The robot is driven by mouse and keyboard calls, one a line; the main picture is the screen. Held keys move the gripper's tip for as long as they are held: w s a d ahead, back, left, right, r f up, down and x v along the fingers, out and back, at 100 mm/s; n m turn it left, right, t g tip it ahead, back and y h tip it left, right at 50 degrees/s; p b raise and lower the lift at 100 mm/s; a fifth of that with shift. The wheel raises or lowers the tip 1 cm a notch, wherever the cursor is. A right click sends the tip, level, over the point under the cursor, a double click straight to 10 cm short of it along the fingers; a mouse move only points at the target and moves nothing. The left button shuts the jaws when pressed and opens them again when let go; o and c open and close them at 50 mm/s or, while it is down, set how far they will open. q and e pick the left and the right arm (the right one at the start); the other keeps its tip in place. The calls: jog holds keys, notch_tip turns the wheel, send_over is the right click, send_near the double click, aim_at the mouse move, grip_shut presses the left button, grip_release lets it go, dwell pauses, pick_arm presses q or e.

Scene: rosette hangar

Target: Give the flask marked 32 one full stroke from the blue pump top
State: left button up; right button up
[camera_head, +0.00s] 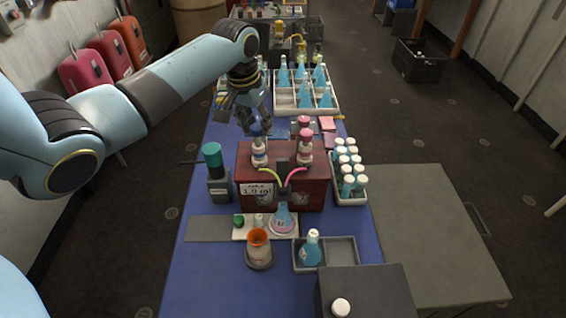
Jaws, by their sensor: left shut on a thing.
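The blue pump top (257,129) sits on a white bottle (259,155) at the left of the dark red dispenser box (247,178). My left gripper (255,124) comes down from above and is shut on the blue pump top. A pump with a pink top (305,135) stands to its right. A yellow and a pink spout reach from the box front toward the middle. Below them a blue flask (284,217) stands on a round pinkish pad; its mark is too small to read surely. Another blue flask (312,250) stands in a grey two-part tray (341,252). My right gripper is out of view.
An orange-rimmed beaker (258,246) stands in front. A teal-capped bottle in a grey holder (218,190) is left of the box; a rack of white-capped vials (352,198) is right. A divided crate of blue flasks (287,103) stands behind. The grey side table (440,235) is bare.

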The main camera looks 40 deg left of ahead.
pick_arm(q)
jog(key=shift+f+b, duration=0.45)
jog(key=shift+f, duration=0.55)
jog(key=o, duration=0.8)
jog(key=shift+o, duration=0.2)
jog(key=shift+r, duration=0.1)
notch_tip(320, 180, up, 2)
jog(key=shift+r+p, duration=0.1)
jog(key=shift+p, duration=0.5)
jog(key=shift+r, duration=2.35)
